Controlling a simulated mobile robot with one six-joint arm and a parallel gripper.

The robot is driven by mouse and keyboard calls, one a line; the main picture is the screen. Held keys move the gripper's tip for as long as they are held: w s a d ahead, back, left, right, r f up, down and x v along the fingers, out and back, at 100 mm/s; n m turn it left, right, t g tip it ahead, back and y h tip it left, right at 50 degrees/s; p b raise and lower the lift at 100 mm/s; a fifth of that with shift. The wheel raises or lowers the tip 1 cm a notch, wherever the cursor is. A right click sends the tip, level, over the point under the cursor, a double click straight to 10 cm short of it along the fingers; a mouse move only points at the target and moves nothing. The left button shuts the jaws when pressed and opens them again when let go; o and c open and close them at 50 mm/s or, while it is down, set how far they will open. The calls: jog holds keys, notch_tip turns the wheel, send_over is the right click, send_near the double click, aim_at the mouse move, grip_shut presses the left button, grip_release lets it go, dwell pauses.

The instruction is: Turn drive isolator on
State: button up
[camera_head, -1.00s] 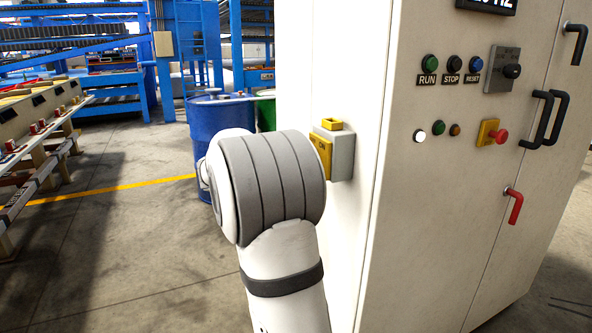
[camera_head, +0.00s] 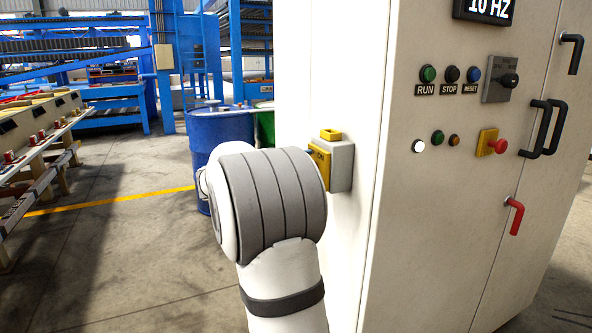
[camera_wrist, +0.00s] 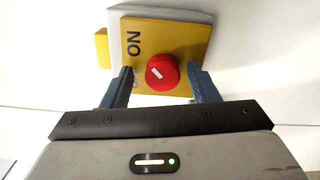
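The drive isolator (camera_head: 342,165) is a grey box with a yellow front plate on the left side of the white cabinet. My gripper (camera_wrist: 161,72) is open, one finger on each side of the knob, with a visible gap on both sides.
The cabinet front has RUN, STOP and RESET buttons (camera_head: 452,74), a red knob on a yellow plate (camera_head: 487,143), black door handles (camera_head: 556,128) and a red lever (camera_head: 516,216). A blue drum (camera_head: 222,128) stands behind my arm. Open floor lies left, beside a conveyor (camera_head: 38,130).

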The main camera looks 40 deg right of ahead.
jog(key=shift+f, duration=0.1)
jog(key=v, duration=0.7)
jog(key=shift+w+a+p, duration=0.15)
jog(key=shift+a+p, duration=0.25)
